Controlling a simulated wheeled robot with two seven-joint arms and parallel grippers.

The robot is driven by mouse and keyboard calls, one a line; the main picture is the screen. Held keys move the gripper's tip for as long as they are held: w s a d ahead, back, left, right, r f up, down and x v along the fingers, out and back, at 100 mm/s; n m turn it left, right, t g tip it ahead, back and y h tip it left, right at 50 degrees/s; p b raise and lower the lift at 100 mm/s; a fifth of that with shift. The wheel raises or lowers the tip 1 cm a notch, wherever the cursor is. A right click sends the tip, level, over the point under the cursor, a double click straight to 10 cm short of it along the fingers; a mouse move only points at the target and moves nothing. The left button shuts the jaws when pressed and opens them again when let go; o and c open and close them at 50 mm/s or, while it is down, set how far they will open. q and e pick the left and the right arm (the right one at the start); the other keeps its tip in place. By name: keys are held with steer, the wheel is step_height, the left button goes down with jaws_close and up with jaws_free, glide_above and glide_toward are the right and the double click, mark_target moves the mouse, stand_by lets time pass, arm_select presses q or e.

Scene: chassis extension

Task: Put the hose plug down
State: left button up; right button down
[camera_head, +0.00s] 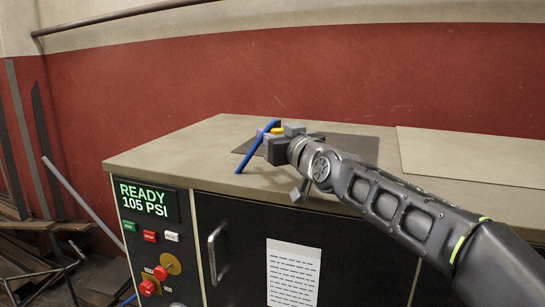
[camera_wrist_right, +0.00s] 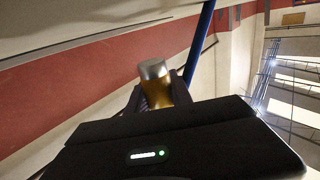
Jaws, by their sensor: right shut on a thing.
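My right gripper (camera_head: 268,133) reaches in from the right over the cabinet top (camera_head: 165,149) and is shut on the hose plug. In the right wrist view the plug (camera_wrist_right: 156,85) is brass-coloured with a silvery end and sits between the dark fingers. In the head view only a small yellow part of it (camera_head: 271,128) shows, the rest hidden by the gripper. A blue hose (camera_head: 254,153) slants down beside the gripper towards the cabinet top; it also shows in the right wrist view (camera_wrist_right: 201,45). I cannot tell whether plug and hose are joined. My left gripper is out of view.
A dark mat (camera_head: 358,149) lies under and behind my right arm. A pale flat board (camera_head: 475,158) lies to the right. The cabinet front has a display (camera_head: 145,199) reading READY 105 PSI, red knobs (camera_head: 160,272) and a handle (camera_head: 217,253). The left end of the top is clear.

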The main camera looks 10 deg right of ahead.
steer(key=shift+r, duration=0.1)
step_height(320, 180, down, 4)
steer(key=shift+d+r+b, duration=0.1)
steer(key=shift+b, duration=1)
steer(key=shift+f, duration=0.3)
steer(key=shift+r, duration=0.1)
steer(key=shift+s, duration=0.1)
steer(key=c, duration=1.1)
jaws_free()
steer(key=shift+c, duration=0.2)
